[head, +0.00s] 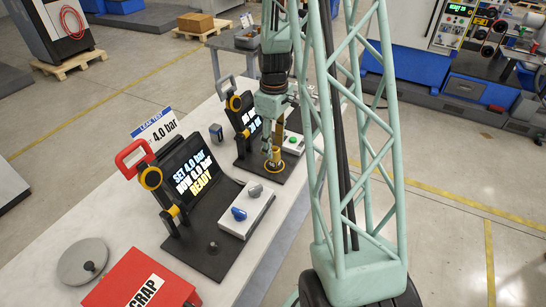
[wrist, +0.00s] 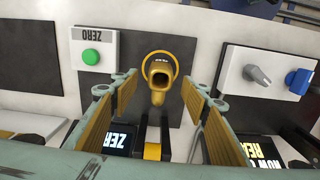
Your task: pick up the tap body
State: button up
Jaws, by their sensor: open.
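The tap body (wrist: 160,75) is a brass-coloured piece with an open tubular end, seen from above in the wrist view. It sits in a yellow ring on the dark plate of the farther test station; it also shows small in the head view (head: 273,157). My gripper (wrist: 159,84) is open, with its ribbed yellow pads apart to the left and right of the tap body in the picture. In the head view my gripper (head: 273,138) is above the tap body. Whether the pads are level with it, I cannot tell.
The nearer leak-test station (head: 193,240) has a red-handled clamp (head: 135,157) and a box with grey and blue knobs (head: 246,210). A green button box (wrist: 92,52) stands beside the tap body. A red scrap box (head: 140,283) and a round grey lid (head: 82,262) are at the front left.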

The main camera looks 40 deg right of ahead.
aim_at(274, 154)
jog(key=shift+f, duration=0.15)
jog(key=shift+f, duration=2.45)
jog(key=shift+c, duration=0.4)
jog(key=c, duration=1.3)
jog(key=shift+r, duration=0.2)
notch_tip(274, 154, up, 10)
jog(key=shift+f, duration=0.2)
